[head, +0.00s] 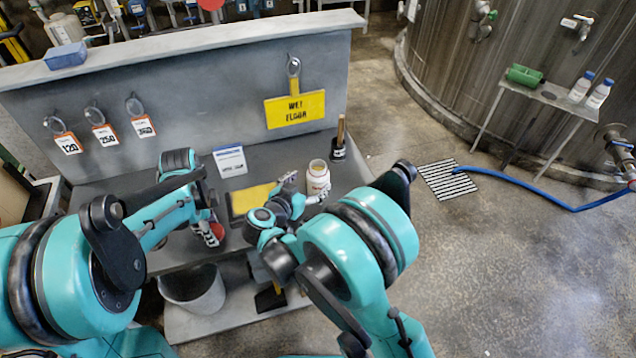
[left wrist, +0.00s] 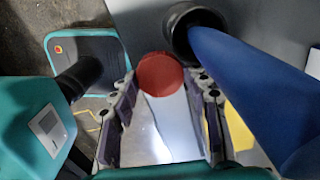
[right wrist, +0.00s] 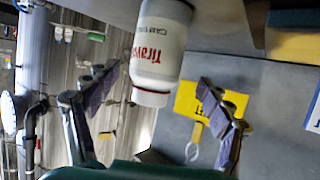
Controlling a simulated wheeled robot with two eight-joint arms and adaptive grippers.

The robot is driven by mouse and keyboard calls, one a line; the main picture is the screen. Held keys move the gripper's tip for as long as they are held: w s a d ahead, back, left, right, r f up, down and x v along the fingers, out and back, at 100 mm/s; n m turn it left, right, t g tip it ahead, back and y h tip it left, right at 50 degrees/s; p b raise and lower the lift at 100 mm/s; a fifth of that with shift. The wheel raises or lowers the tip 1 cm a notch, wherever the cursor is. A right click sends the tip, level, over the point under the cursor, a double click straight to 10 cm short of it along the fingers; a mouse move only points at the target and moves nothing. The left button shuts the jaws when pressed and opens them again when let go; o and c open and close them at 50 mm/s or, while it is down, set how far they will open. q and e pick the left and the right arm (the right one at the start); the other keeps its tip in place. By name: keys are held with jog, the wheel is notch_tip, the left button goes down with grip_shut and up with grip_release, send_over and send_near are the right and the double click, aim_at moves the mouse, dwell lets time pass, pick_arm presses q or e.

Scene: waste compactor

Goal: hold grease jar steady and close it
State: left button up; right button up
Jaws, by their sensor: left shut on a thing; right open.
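The white jar with red lettering (head: 318,177) stands upright on the grey bench, its mouth open with yellowish content showing. It also shows in the right wrist view (right wrist: 158,45). My right gripper (head: 306,189) is open, close to the jar; in the right wrist view its fingers lie apart, with the jar between and beyond them. A round red lid (left wrist: 160,75) is at the fingertips of my left gripper (left wrist: 163,105), which is shut on it. In the head view the lid (head: 217,231) is by the bench's front edge, away from the jar, partly hidden by the fingers.
A yellow pad (head: 250,199) lies on the bench between the grippers. A white and blue sign (head: 230,160) and a dark pot with a wooden handle (head: 338,150) stand farther back. A grey bucket (head: 193,293) is below. A large blue object (left wrist: 255,85) fills the left wrist view's right side.

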pick_arm(q)
jog(key=shift+f+b, duration=0.85)
jog(key=shift+f, duration=0.05)
pick_arm(e)
jog(key=x, duration=0.4)
jog(key=shift+d+f, duration=0.35)
jog(key=shift+d, duration=0.05)
jog(key=shift+w+f, duration=0.1)
jog(key=shift+w, duration=0.2)
jog(key=c, duration=1.6)
